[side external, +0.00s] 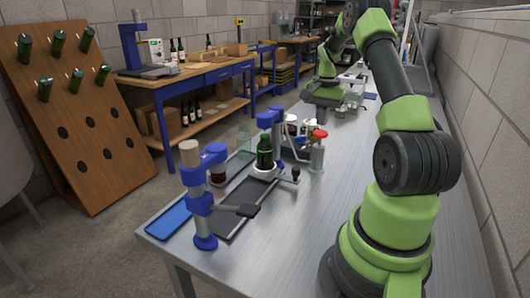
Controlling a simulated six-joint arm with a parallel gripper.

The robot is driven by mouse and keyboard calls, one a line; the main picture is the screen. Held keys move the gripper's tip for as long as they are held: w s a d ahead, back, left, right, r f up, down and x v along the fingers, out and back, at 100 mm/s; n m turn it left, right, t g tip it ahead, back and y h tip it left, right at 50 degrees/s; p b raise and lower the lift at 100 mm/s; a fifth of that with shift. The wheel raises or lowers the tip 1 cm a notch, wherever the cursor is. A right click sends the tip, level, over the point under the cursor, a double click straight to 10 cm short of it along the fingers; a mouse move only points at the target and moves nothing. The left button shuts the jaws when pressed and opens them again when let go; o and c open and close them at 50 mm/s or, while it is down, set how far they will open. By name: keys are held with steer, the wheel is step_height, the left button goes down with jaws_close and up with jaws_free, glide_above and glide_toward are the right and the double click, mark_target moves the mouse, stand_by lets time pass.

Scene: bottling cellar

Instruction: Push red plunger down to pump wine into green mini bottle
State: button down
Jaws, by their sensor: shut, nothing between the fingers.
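The red plunger (320,133) tops a grey upright cylinder (317,157) on the metal bench, right of the blue bench press. The plunger stands a little above the cylinder. The green mini bottle (264,151) stands upright on a white round base (264,171) at the blue press (271,123), left of the plunger and apart from it. My arm rises on the right and runs up to the top edge of the picture. I cannot make out my gripper, so its place relative to the plunger does not show.
A second blue device (201,200) with a wooden knob and a dark lever stands at the bench's near left, by a blue tray (168,219). A clear bottle (244,139) and small jars stand behind. The bench (290,235) is bare at the front middle.

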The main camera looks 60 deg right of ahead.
mark_target(321, 132)
steer(key=shift+f, duration=0.1)
stand_by(0.3)
steer(key=shift+f, duration=2.05)
steer(key=shift+r, duration=2.15)
steer(key=shift+r, duration=2.5)
